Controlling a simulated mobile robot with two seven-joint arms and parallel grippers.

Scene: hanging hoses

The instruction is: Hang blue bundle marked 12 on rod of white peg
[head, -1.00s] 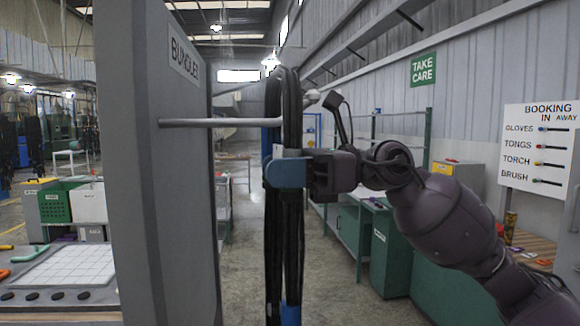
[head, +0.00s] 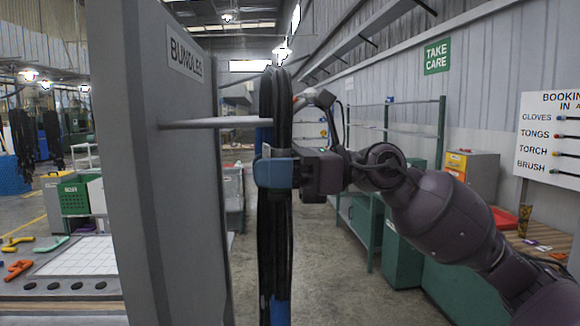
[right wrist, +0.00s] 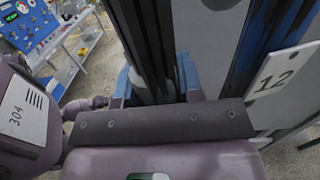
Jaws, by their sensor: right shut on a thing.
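The bundle marked 12 (head: 275,235) hangs upright as long dark hoses with blue parts. Its white tag 12 (right wrist: 282,72) shows in the right wrist view. My right gripper (head: 275,172), with blue fingers, is shut on the bundle below its top loop. The fingers also show around dark hoses in the right wrist view (right wrist: 155,85). The pale rod (head: 215,123) sticks out from the grey BUNDLES panel and meets the upper bundle in the head view. The bundle covers the rod's further part, so I cannot tell if the loop is around it. My left gripper is out of view.
The grey BUNDLES panel (head: 155,200) stands close left of the bundle. A bench with a white grid (head: 85,255) and loose tools is at left. Green shelving and cabinets (head: 405,265) line the right. Open floor lies behind the bundle.

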